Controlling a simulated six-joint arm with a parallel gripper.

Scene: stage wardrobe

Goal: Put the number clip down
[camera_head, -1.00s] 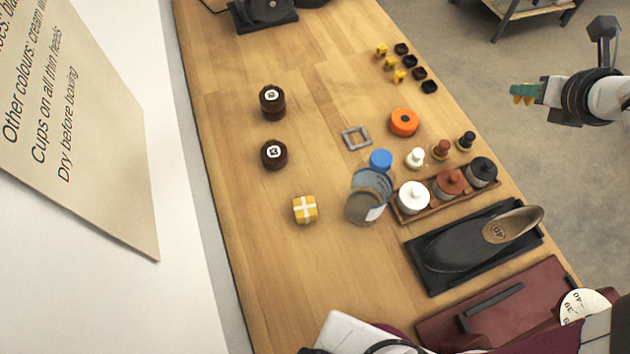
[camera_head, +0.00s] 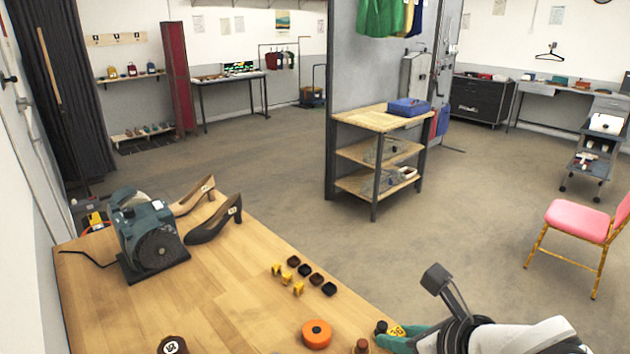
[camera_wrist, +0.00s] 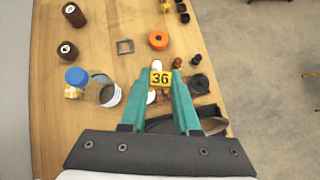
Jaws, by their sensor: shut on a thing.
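The number clip (camera_wrist: 160,79) is a small yellow block marked 36 in the wrist view. My gripper (camera_wrist: 163,77), with teal fingers, is shut on it and holds it over the workbench (camera_wrist: 112,25). In the head view the clip (camera_head: 397,331) shows yellow at the end of my gripper (camera_head: 391,336), beside the bench's right edge at the bottom of the picture. What lies directly beneath the clip is partly hidden by the fingers.
An orange roll (camera_head: 316,334), small yellow pieces (camera_head: 298,289) and dark caps (camera_head: 317,279) are on the bench. A grinder (camera_head: 150,238) and heeled shoes (camera_head: 218,222) stand at its far end. Bare wood shows left of centre.

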